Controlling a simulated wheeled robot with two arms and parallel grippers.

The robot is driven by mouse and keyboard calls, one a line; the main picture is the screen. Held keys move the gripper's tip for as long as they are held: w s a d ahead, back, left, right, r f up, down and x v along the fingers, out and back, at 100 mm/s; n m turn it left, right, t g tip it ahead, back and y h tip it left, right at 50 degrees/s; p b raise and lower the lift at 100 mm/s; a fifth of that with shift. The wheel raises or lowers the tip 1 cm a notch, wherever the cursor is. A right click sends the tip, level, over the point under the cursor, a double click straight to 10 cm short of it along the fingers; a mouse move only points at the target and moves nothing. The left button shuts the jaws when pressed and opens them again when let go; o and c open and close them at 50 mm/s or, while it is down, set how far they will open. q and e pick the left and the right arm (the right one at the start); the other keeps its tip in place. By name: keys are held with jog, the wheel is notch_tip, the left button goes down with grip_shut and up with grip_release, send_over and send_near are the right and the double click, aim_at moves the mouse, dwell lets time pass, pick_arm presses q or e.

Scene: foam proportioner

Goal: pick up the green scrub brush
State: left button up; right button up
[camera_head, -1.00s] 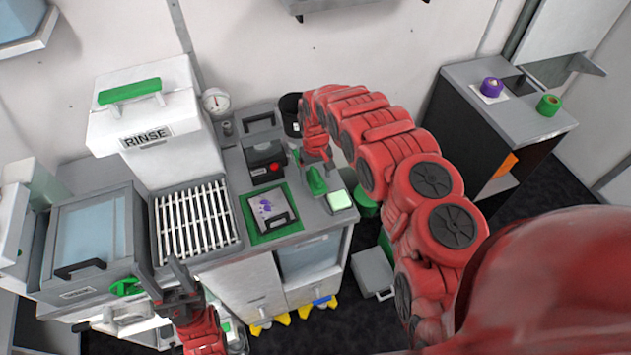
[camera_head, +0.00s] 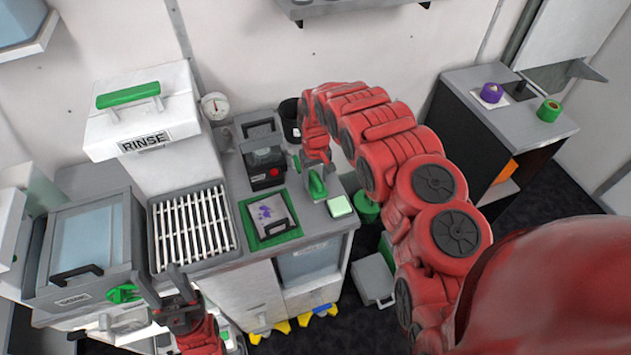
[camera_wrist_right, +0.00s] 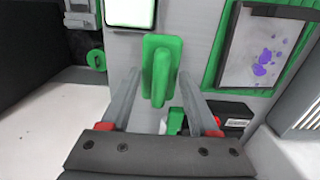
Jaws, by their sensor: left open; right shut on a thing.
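The green scrub brush (camera_head: 316,186) is at the front of the grey counter, left of a pale green sponge-like block (camera_head: 339,205). In the right wrist view the brush (camera_wrist_right: 160,66) shows a flat green base with a raised handle. My right gripper (camera_head: 314,170) comes down on it from above. In the wrist view the fingers of that gripper (camera_wrist_right: 160,84) lie on either side of the handle, shut on it. Whether the base is clear of the counter I cannot tell. My left gripper (camera_head: 165,284) is open and empty, low at the left.
A green-edged tray with a purple-stained plate (camera_head: 268,215) lies left of the brush. A black box with a red button (camera_head: 264,166) stands behind it. A white rack (camera_head: 192,227) and the RINSE unit (camera_head: 145,125) are further left. A side cabinet (camera_head: 500,120) stands at right.

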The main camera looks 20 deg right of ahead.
jog(key=a+b, duration=0.3)
jog(key=a, duration=0.5)
jog(key=shift+a+r+b, duration=0.1)
jog(key=shift+a+b, duration=0.05)
jog(key=shift+b, duration=0.15)
notch_tip(320, 180, up, 14)
jog(key=p, duration=0.9)
jog(key=shift+p, duration=0.4)
jog(key=shift+s+f, duration=0.1)
jog(key=shift+f, duration=0.1)
